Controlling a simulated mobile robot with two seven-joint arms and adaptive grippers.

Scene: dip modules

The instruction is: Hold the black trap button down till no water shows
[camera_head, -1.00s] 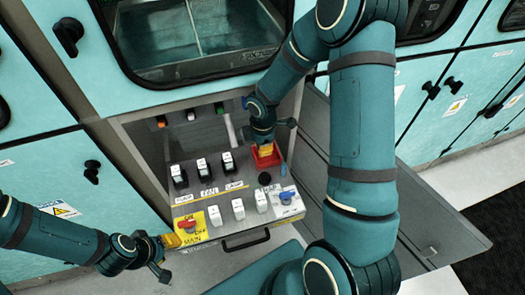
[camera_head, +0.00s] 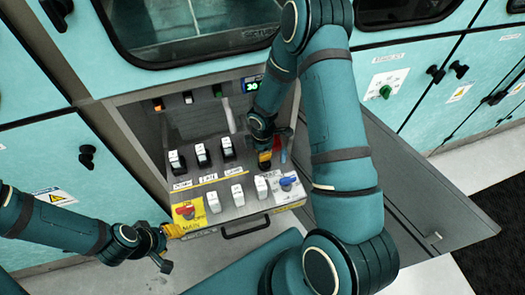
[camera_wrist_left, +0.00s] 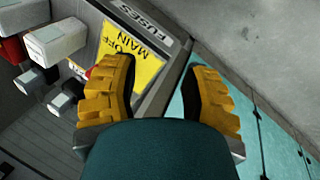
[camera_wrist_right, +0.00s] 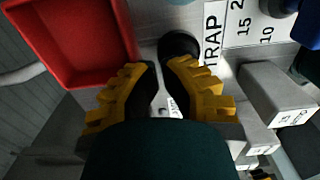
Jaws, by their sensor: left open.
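The black trap button (camera_wrist_right: 180,45) shows in the right wrist view as a round black cap beside the TRAP label (camera_wrist_right: 213,35). My right gripper (camera_wrist_right: 162,66) has its fingertips close to the button, with a narrow gap between the fingers. I cannot tell whether they touch it. In the head view my right gripper (camera_head: 264,160) is over the right part of the panel and hides the button. My left gripper (camera_head: 168,240) is open and empty at the panel's front left corner, near the yellow MAIN plate (camera_head: 188,212). I cannot make out trap water.
A red tray (camera_wrist_right: 75,45) lies beside the right gripper. White switches (camera_head: 238,195) and black-based switches (camera_head: 201,155) line the panel. A blue knob (camera_head: 287,183) sits at its right. A green display (camera_head: 252,86) reads about 30. The window (camera_head: 180,30) is above.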

